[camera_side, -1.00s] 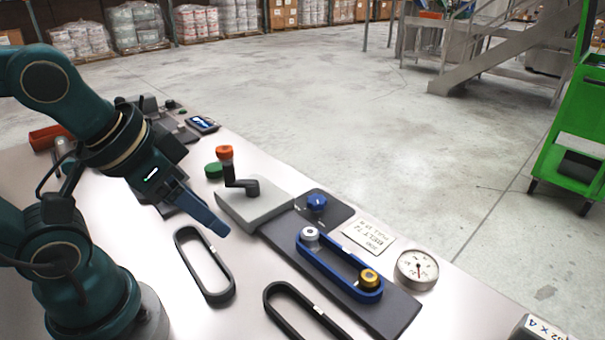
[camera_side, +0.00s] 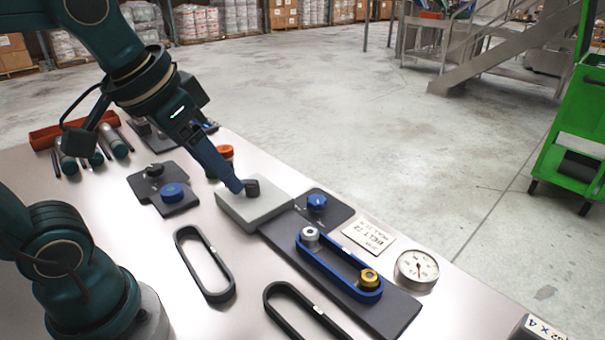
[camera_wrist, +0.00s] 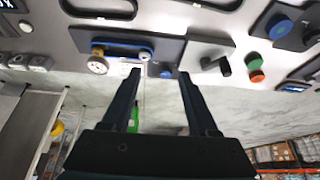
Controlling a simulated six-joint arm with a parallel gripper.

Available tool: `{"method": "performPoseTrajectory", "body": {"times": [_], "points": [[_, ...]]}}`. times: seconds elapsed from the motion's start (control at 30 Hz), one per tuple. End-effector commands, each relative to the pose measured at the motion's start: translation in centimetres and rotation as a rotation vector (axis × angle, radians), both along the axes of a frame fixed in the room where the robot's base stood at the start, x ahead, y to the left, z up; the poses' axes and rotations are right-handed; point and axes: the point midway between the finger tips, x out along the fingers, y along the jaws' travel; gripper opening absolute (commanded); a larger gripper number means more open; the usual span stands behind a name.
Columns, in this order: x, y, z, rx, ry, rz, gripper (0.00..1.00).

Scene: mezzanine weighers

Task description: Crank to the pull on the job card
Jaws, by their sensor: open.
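My gripper is open and empty, in front of the crank in the side view; touching or apart cannot be told. A blue belt (camera_side: 340,264) runs around a silver pulley (camera_side: 310,235) and a gold pulley (camera_side: 369,279). The job card (camera_side: 369,236) reads "BELT T2"; its smaller line is unreadable. A round dial gauge (camera_side: 416,267) stands right of it.
A blue knob (camera_side: 317,203) sits on a dark plate beside the crank block. Black loops (camera_side: 204,264) lie in front. A dark plate with a blue button (camera_side: 173,193) and a red tray (camera_side: 60,133) are at left.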

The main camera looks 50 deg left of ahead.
Motion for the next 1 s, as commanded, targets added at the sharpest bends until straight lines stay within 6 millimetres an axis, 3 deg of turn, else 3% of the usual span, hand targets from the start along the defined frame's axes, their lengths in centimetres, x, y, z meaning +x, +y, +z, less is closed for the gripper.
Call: {"method": "performPoseTrajectory", "body": {"times": [0.27,0.5,0.73,1.0], "points": [[6.2,4.9,1.2,-0.014,0.141,0.156,0.60],[10.2,11.0,-1.3,-0.053,0.270,0.302,0.60],[11.4,16.3,-5.5,-0.105,0.373,0.424,0.60],[10.6,18.1,-8.5,-0.140,0.434,0.480,0.60]]}}
